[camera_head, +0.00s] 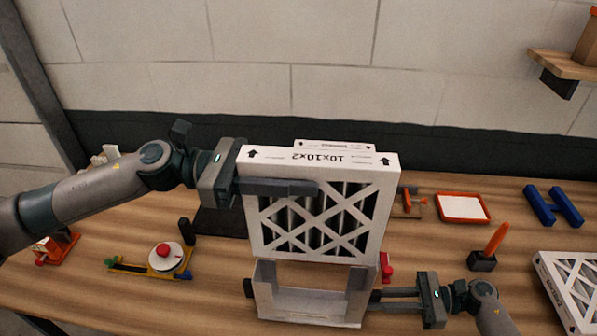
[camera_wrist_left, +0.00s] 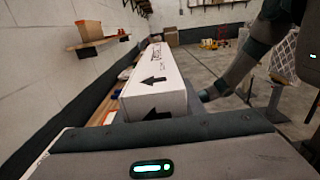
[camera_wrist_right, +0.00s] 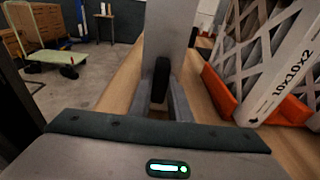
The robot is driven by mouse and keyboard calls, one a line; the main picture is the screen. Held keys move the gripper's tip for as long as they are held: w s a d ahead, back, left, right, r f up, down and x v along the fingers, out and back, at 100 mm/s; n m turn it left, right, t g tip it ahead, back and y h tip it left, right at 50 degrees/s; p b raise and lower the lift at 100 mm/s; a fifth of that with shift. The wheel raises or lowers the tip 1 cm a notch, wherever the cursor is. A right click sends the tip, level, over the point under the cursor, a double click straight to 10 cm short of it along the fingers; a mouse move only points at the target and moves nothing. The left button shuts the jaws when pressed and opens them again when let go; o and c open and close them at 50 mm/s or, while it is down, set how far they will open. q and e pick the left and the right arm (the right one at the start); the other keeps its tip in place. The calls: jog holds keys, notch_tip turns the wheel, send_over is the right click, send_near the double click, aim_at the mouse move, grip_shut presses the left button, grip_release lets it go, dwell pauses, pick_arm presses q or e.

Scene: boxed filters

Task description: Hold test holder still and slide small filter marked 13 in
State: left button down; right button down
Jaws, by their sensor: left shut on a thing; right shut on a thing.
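A white cardboard-framed filter (camera_head: 322,160) with a lattice face stands upright in the head view, its printed "10x10x2" upside down; I see no 13. My left gripper (camera_head: 306,188) is shut on its left side, one finger across the front. The filter's framed top edge also shows in the left wrist view (camera_wrist_left: 158,88). The pale U-shaped test holder (camera_head: 308,308) is directly below the filter. I cannot tell whether the filter's lower edge is inside it. My right gripper (camera_head: 376,297) is shut on the holder's right wall, also seen in the right wrist view (camera_wrist_right: 168,28).
Another lattice filter (camera_head: 575,285) lies at the right. An orange-framed tray (camera_head: 462,207), blue H-shaped block (camera_head: 553,206) and orange-handled tool (camera_head: 496,238) are at the back right. A yellow fixture with a white dial (camera_head: 165,258) is at the left.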

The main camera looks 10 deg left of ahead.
aim_at(298, 237)
pick_arm(q)
jog(key=shift+w+f, duration=0.1)
jog(key=shift+f, duration=1.7)
jog(key=shift+f, duration=2.1)
jog(key=shift+f, duration=1.95)
jog(key=shift+f, duration=2.05)
